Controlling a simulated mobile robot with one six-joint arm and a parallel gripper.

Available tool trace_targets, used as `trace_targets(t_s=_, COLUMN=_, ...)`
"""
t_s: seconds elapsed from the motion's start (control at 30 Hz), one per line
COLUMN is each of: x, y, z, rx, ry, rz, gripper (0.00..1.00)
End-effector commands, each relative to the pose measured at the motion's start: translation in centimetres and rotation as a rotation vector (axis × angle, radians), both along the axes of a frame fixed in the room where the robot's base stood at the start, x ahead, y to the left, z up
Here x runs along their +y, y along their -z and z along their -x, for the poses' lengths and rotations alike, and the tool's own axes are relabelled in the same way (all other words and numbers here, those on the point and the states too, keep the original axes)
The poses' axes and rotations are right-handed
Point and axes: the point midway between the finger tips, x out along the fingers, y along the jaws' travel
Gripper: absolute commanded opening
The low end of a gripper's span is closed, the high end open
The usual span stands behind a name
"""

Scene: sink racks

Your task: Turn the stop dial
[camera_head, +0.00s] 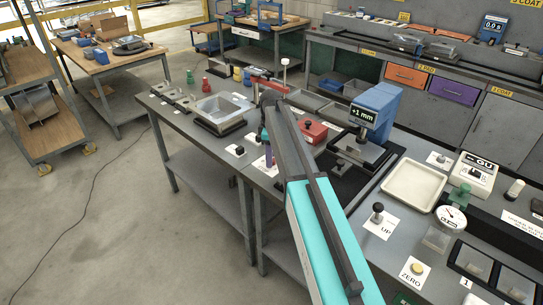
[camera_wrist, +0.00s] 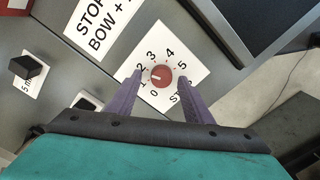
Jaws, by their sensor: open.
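The stop dial (camera_wrist: 160,76) is a small red round knob on a white card (camera_wrist: 180,48) printed with numbers 0 to 5, in the wrist view. A pale mark shows on the knob's left side, roughly toward the 1 and 2. My gripper (camera_wrist: 160,80) is open, with one purple finger to the left of the dial and one to the right. The fingers appear apart from the knob; their height above the card is hard to judge. In the head view my gripper (camera_head: 268,150) is over the bench, and my arm hides the dial.
A black knob (camera_wrist: 28,67) on a white label stands at the left in the wrist view. A dark-framed panel (camera_wrist: 238,25) lies at the upper right. In the head view a blue gauge stand (camera_head: 375,108) reading +1 mm and a red box (camera_head: 312,132) stand near my arm.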

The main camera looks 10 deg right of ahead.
Motion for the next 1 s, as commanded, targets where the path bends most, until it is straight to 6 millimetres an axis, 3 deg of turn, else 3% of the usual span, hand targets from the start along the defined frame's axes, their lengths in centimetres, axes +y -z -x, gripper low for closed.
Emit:
trace_targets(t_s=0.27, x=0.0, y=-1.8, z=0.0, rx=0.0, ry=0.0, rz=0.0, gripper=0.46)
trace_targets(t_s=1.0, x=0.0, y=-11.5, z=-0.2, rx=-0.003, ry=0.0, rz=0.0, gripper=0.46)
